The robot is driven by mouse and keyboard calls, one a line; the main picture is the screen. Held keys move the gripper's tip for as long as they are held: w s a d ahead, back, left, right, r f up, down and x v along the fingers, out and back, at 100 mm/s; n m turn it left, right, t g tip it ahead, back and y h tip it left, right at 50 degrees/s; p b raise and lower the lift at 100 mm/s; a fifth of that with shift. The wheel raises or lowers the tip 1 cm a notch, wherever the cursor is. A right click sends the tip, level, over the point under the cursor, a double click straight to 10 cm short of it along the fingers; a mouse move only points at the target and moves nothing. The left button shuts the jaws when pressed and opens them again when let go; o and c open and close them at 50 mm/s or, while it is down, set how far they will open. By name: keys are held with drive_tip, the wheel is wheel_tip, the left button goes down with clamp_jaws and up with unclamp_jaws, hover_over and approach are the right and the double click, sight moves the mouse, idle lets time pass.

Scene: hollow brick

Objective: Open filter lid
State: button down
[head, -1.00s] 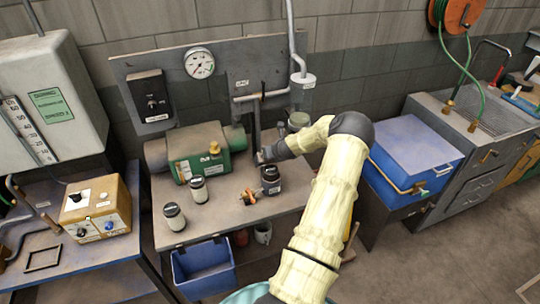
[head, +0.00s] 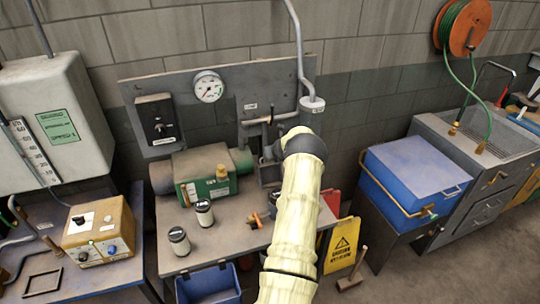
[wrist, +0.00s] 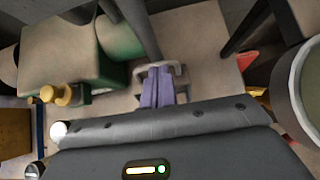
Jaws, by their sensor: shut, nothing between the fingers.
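I cannot tell for certain which part is the filter lid. In the wrist view, a large pale round-rimmed thing (wrist: 305,95) at the right edge may be this canister. My gripper (wrist: 163,86) is shut and empty, its purple-grey fingers together over the bench. The finger tips are by a grey U-shaped bracket (wrist: 160,67); contact is unclear. In the head view my arm mostly hides the gripper.
A green pump (head: 205,172) sits on the bench (head: 226,238), left of my arm; its brass fitting (wrist: 62,95) shows in the wrist view. Two jars (head: 204,213) stand in front. A yellow sign (head: 342,245) and blue box (head: 415,175) are to the right.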

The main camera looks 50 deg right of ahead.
drive_tip(key=shift+w+a, duration=0.15)
drive_tip(key=shift+w, duration=0.3)
drive_tip(key=shift+s, duration=0.2)
drive_tip(key=shift+a, duration=0.1)
drive_tip(key=b+v, duration=0.6)
drive_tip(key=v, duration=1.1)
drive_tip(key=shift+s, duration=0.3)
drive_tip(key=shift+w+r, duration=0.1)
